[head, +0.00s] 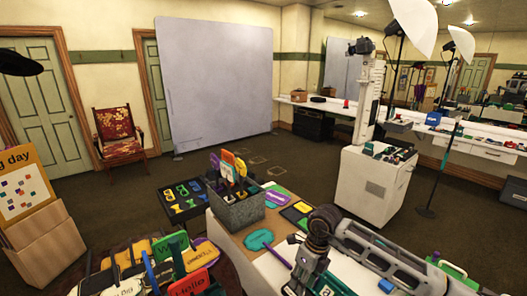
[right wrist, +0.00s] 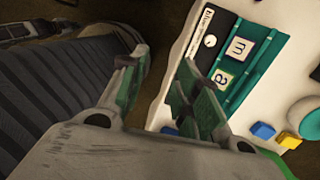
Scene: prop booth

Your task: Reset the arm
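My right arm (head: 375,250) comes in from the lower right of the head view. Its gripper (head: 304,274) points down by the white table's near part. In the right wrist view the right gripper (right wrist: 160,85) has its two green-padded fingers apart. Nothing shows between them. The fingers are beside the table edge, with a teal letter board (right wrist: 250,58) to their right. My left arm and left gripper do not show in either view.
A grey bin (head: 237,210) of props and paddle signs (head: 260,240) are on the table. Small blocks (right wrist: 262,131) lie near the board. Signs crowd a round rack (head: 190,262) at lower left.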

